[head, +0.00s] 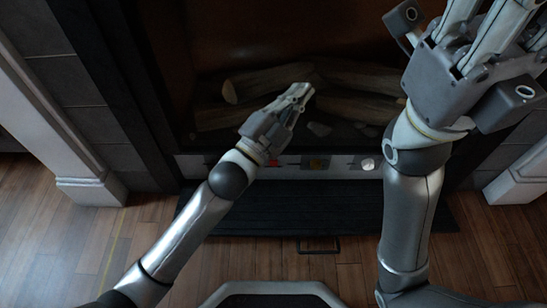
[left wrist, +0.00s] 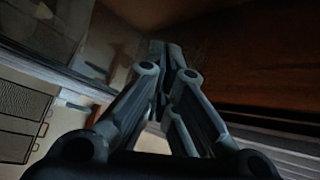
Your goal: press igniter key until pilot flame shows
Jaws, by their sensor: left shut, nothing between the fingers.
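A light control strip (head: 340,162) runs along the bottom of the fireplace in the head view. It carries a small red part (head: 273,163), a dull yellow-brown part (head: 318,163) and a round white knob (head: 367,164). I cannot tell which is the igniter key. No flame shows among the logs. My left gripper (head: 302,93) is shut and empty, in front of the logs and above the strip in the picture; its closed fingers also show in the left wrist view (left wrist: 168,62). My right gripper (head: 490,35) is raised at the upper right, its fingertips cut off by the frame.
Several logs (head: 265,80) lie in the dark firebox. A black slatted panel (head: 345,212) with a handle (head: 318,246) lies below the strip. White pillar bases (head: 92,189) stand at both sides. Wooden floor (head: 40,235) shows in front.

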